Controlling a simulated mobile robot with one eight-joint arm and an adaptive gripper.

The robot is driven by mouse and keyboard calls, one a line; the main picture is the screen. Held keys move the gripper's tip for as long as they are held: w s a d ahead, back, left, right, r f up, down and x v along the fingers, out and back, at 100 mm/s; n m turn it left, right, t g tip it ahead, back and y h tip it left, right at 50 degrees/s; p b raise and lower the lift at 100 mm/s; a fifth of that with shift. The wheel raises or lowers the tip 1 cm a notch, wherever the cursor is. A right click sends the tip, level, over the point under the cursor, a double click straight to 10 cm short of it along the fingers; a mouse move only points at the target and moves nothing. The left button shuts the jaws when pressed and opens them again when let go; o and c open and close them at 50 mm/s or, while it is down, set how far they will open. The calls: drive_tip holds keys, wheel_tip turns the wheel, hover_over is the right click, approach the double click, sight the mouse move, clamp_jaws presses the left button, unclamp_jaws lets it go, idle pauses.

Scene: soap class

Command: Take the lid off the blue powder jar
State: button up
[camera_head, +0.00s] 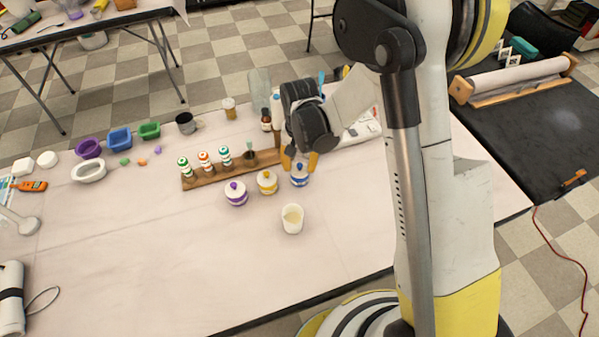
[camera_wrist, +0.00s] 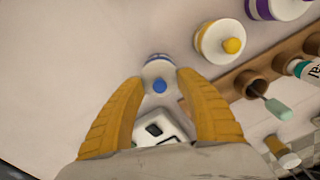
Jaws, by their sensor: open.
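The blue powder jar (camera_head: 299,180) stands on the table, white with a blue band and a white lid topped by a blue knob. In the wrist view the blue jar (camera_wrist: 159,68) shows its lid and blue knob between and just beyond my fingertips. My gripper (camera_head: 300,161) is above the jar, pointing down, with its orange fingers parted; in the wrist view the gripper (camera_wrist: 158,80) is open and empty. The lid sits on the jar. In the head view the fingers partly hide the jar's top, and I cannot tell whether they touch it.
A yellow jar (camera_head: 267,182) and a purple jar (camera_head: 236,193) stand to the left. A wooden rack (camera_head: 230,168) with small bottles lies behind the jars.

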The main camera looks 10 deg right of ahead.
clamp_jaws()
drive_tip(key=shift+r, duration=0.15)
